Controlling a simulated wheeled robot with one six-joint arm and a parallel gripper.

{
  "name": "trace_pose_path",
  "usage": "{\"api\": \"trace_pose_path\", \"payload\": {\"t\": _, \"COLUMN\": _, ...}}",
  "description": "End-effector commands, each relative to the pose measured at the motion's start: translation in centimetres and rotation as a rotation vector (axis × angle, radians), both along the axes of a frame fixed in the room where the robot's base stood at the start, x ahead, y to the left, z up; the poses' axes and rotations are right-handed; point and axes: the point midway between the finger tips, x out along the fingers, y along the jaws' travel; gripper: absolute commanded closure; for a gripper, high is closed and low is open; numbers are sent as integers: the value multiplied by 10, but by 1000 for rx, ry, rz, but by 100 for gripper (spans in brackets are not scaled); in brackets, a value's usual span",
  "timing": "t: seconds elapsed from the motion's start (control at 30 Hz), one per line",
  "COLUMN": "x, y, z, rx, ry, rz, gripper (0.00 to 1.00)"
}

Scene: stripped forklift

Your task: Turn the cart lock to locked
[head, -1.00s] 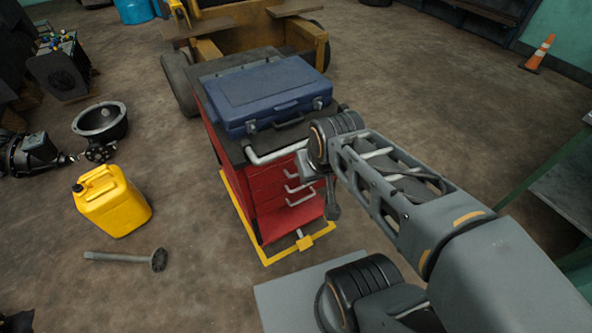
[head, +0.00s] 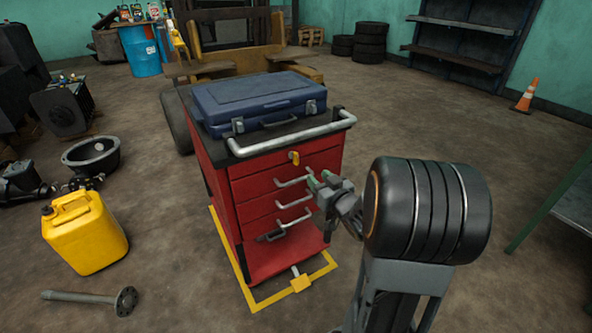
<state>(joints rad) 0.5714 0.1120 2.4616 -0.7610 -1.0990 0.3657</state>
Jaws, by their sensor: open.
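The red tool cart (head: 215,185) stands in the middle of the head view with its drawer front facing me. A small yellow lock (head: 294,158) sits high on that front, just under the grey push handle (head: 318,136). Its tab looks about upright, but it is too small to read its setting surely. My gripper (head: 319,181) is open, with green-tipped fingers, in front of the drawers. It appears a little below and right of the lock, apart from it. Its jaws look empty.
A blue case (head: 258,98) lies on the cart top. Drawer handles (head: 294,200) stick out below the lock. A yellow floor frame (head: 325,268) surrounds the cart's foot.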

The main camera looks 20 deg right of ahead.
Motion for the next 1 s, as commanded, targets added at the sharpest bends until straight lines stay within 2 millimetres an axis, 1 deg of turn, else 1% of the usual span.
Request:
{"api": "trace_pose_path", "payload": {"t": 0.03, "x": 0, "y": -1, "z": -6, "rx": 9, "ry": -13, "rz": 8, "gripper": 60}}
{"api": "trace_pose_path", "payload": {"t": 0.17, "x": 9, "y": 1, "z": -7, "rx": 18, "ry": -33, "rz": 24, "gripper": 60}}
{"api": "trace_pose_path", "payload": {"t": 0.27, "x": 23, "y": 3, "z": -7, "rx": 19, "ry": -36, "rz": 28, "gripper": 60}}
{"api": "trace_pose_path", "payload": {"t": 0.5, "x": 71, "y": 9, "z": -7, "rx": 18, "ry": -35, "rz": 27, "gripper": 60}}
{"api": "trace_pose_path", "payload": {"t": 0.7, "x": 104, "y": 12, "z": -7, "rx": 19, "ry": -34, "rz": 26, "gripper": 60}}
{"api": "trace_pose_path", "payload": {"t": 0.8, "x": 117, "y": 14, "z": -6, "rx": 18, "ry": -35, "rz": 25, "gripper": 60}}
{"api": "trace_pose_path", "payload": {"t": 1.0, "x": 131, "y": 15, "z": -6, "rx": 19, "ry": -34, "rz": 24, "gripper": 60}}
